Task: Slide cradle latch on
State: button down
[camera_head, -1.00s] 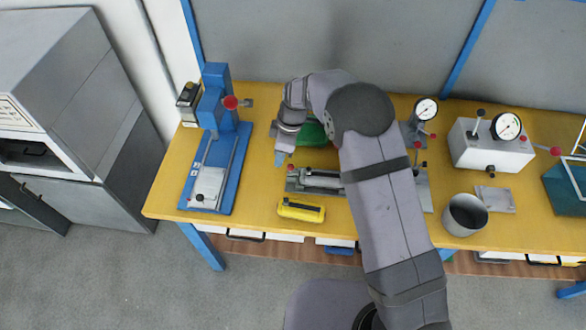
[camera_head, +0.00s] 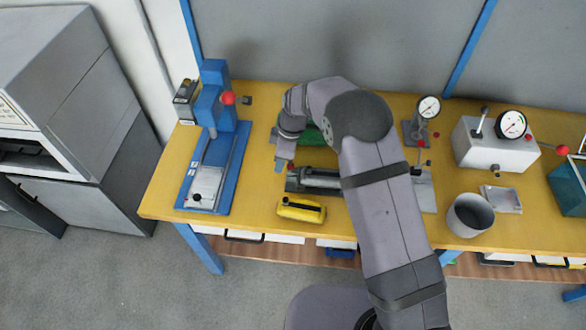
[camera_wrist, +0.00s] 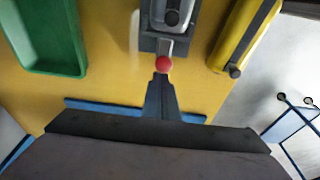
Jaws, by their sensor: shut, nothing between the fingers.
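The cradle (camera_head: 318,183) is a grey metal fixture lying on the yellow bench, partly hidden by my arm. A small red ball knob (camera_head: 290,167), the likely latch handle, is at its left end. In the wrist view the cradle (camera_wrist: 168,18) is at the top, with the red knob (camera_wrist: 163,64) on its near end. My gripper (camera_head: 279,167) is shut and empty, pointing down just left of the knob. In the wrist view its fingertips (camera_wrist: 161,80) appear right by the knob; whether they touch it I cannot tell.
A green tray (camera_wrist: 45,66) lies beside the cradle, mostly behind my arm in the head view. A yellow tool (camera_head: 301,209) lies in front of the cradle. A blue press (camera_head: 231,165) stands to the left. A grey cup (camera_head: 468,216) and gauge box (camera_head: 490,150) are to the right.

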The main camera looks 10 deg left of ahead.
jog(key=shift+d, duration=0.2)
jog(key=shift+d, duration=0.9)
jog(key=shift+a+b, duration=0.2)
jog(key=shift+b, duration=0.1)
jog(key=shift+a, duration=0.55)
notch_tip(320, 180, up, 7)
jog(key=p, duration=0.4)
dwell(0.5)
dwell(0.4)
